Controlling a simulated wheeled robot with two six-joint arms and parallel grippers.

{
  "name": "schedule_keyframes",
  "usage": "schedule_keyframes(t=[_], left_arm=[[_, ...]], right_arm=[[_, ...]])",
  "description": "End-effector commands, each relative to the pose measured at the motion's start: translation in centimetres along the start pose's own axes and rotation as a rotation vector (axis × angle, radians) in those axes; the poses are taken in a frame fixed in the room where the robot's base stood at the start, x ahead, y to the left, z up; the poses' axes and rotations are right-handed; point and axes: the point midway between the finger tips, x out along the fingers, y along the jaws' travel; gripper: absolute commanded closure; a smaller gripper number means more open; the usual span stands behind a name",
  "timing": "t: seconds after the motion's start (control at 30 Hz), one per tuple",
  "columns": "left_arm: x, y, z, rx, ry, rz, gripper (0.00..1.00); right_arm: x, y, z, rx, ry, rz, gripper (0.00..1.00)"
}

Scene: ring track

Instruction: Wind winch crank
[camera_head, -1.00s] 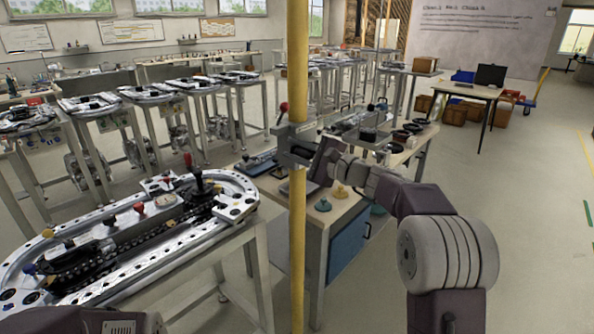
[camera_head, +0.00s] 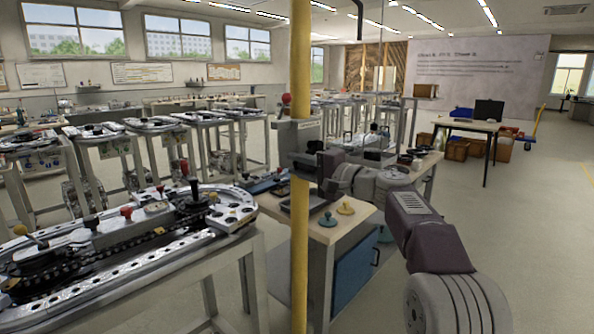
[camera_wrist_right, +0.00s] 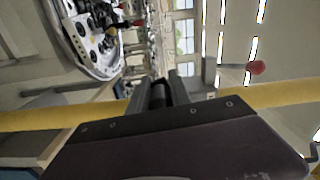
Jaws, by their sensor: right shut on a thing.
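A yellow post (camera_head: 300,250) stands upright in front of me, with a grey bracket (camera_head: 297,134) on it that looks like the winch. A red ball knob (camera_head: 286,99) rises above the bracket; the red ball also shows in the right wrist view (camera_wrist_right: 257,67). My right gripper (camera_head: 312,160) is at the post, just below the bracket. In the right wrist view, my right gripper's fingers (camera_wrist_right: 160,92) are closed around a short black cylindrical grip (camera_wrist_right: 158,95), which looks like the crank handle. How the grip joins the winch is hidden. My left gripper is out of view.
A white oval track table (camera_head: 140,250) with black levers stands at left. A wooden-topped bench (camera_head: 330,225) with a blue cabinet (camera_head: 354,273) and small yellow pieces (camera_head: 345,208) stands behind the post. The floor at right (camera_head: 540,240) is open.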

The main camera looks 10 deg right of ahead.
Motion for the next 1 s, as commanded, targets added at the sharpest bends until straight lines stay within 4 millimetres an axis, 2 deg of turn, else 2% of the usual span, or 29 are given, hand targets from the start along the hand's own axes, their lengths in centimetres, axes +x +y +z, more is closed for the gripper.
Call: schedule_keyframes(t=[0.47, 0.5, 0.57, 0.87, 1.0], left_arm=[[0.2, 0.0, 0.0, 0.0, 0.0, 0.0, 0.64], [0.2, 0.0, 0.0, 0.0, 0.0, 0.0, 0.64], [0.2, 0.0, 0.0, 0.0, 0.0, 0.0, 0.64], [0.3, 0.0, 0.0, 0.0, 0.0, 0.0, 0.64], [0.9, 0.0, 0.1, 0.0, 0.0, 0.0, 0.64]], right_arm=[[0.0, 0.2, -0.3, -0.011, 0.006, 0.002, 1.0], [0.0, 0.2, -0.3, -0.011, 0.006, 0.002, 0.73], [0.0, 0.2, -0.3, -0.011, 0.006, 0.001, 0.56], [-0.1, 0.1, -0.1, -0.013, 0.003, 0.0, 0.55], [-1.7, 0.3, -0.2, -0.014, 0.005, 0.0, 0.55]])
